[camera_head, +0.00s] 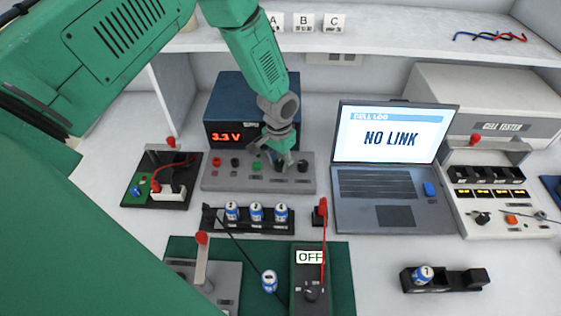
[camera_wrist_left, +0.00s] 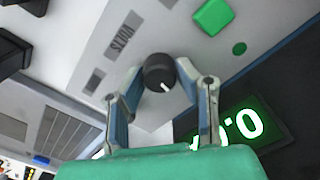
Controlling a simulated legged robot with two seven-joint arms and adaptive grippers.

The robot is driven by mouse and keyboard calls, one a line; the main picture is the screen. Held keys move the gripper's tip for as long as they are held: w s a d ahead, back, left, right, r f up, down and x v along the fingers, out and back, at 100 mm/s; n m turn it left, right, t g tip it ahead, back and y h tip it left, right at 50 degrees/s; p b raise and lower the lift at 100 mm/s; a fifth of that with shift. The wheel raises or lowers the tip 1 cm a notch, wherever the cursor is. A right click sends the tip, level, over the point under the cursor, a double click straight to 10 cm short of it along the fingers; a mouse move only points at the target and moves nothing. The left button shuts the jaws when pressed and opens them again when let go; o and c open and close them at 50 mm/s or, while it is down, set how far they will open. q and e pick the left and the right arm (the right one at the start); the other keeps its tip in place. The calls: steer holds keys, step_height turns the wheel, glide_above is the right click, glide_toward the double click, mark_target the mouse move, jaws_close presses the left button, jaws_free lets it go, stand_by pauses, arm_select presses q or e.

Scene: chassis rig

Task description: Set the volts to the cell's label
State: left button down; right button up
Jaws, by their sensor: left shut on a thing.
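The power supply (camera_head: 222,108) stands at the back with a red display (camera_head: 226,137) reading 3.3 V. In the left wrist view, the black volts knob (camera_wrist_left: 160,72) with a white pointer mark sits beside the printed word VOLTS. My left gripper (camera_head: 283,163) reaches down to the supply's front panel. In the left wrist view its two fingers (camera_wrist_left: 162,82) are closed on the sides of the knob. Small labelled cells (camera_head: 256,212) stand in a black rack (camera_head: 221,226). Another cell (camera_head: 269,281) is on the green mat. My right gripper is not in view.
The laptop (camera_head: 392,181) reads NO LINK. A meter (camera_head: 310,283) reading OFF lies on the mat (camera_head: 343,262). A black holder (camera_head: 456,281) with one cell is at the front right. The cell tester (camera_head: 505,200) stands at the right. A shelf (camera_head: 400,23) runs above.

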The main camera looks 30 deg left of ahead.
mark_target(278, 161)
arm_select(q)
steer(key=shift+s+a+m, duration=0.1)
steer(key=shift+s+m, duration=0.1)
steer(key=shift+m, duration=2.1)
steer(key=c, duration=1.2)
jaws_free()
steer(key=shift+w+r, duration=0.1)
steer(key=shift+r, duration=0.05)
step_height(278, 161, up, 12)
steer(key=shift+a+f, duration=0.2)
